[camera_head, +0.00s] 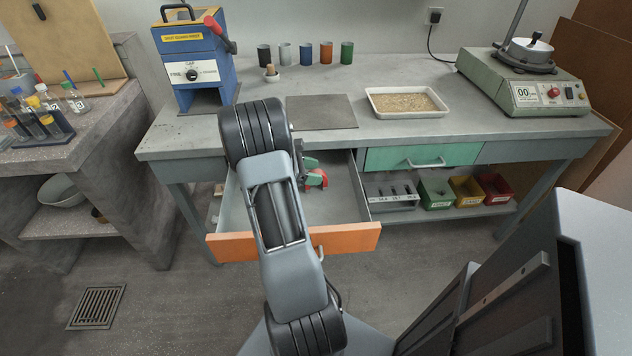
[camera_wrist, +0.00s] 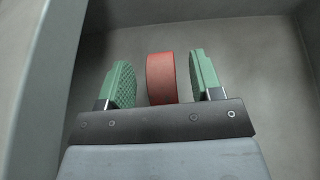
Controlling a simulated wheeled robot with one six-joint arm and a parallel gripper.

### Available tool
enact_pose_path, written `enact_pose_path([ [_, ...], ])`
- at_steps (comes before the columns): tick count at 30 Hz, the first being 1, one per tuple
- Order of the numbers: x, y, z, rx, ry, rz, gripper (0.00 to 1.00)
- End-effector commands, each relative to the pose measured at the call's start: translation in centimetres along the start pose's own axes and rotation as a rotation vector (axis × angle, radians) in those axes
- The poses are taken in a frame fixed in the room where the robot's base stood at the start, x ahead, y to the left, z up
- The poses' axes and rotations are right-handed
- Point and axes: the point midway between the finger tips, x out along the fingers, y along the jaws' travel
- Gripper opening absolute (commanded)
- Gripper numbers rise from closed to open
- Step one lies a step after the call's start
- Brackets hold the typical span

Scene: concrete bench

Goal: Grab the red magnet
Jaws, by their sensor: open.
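The red magnet (camera_wrist: 160,78) lies in the open drawer. In the wrist view it sits between the two green finger pads of my gripper (camera_wrist: 162,82), with a visible gap on each side. In the head view the red magnet (camera_head: 317,178) shows just beside the green fingertips of my gripper (camera_head: 309,172), partly hidden by them. My gripper is open and reaches down into the drawer (camera_head: 345,205). The drawer has a grey inside and an orange front (camera_head: 345,241). My arm hides the drawer's middle and left part.
Above the drawer is the bench top (camera_head: 420,132) with a blue press (camera_head: 195,70), a dark plate (camera_head: 321,112), a white tray (camera_head: 407,102) and a green device (camera_head: 530,85). A shut green drawer (camera_head: 400,156) is to the right. Coloured bins (camera_head: 466,191) stand on the lower shelf.

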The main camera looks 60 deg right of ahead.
Motion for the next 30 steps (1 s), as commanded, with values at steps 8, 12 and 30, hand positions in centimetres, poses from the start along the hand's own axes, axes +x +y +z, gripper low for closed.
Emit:
enact_pose_path([
  [8,1.04,-0.03,-0.04,-0.001,0.001,0.001,0.6],
  [12,1.01,-0.02,-0.03,-0.001,0.001,0.001,0.58],
  [30,1.0,-0.02,-0.02,0.0,0.001,0.0,0.0],
])
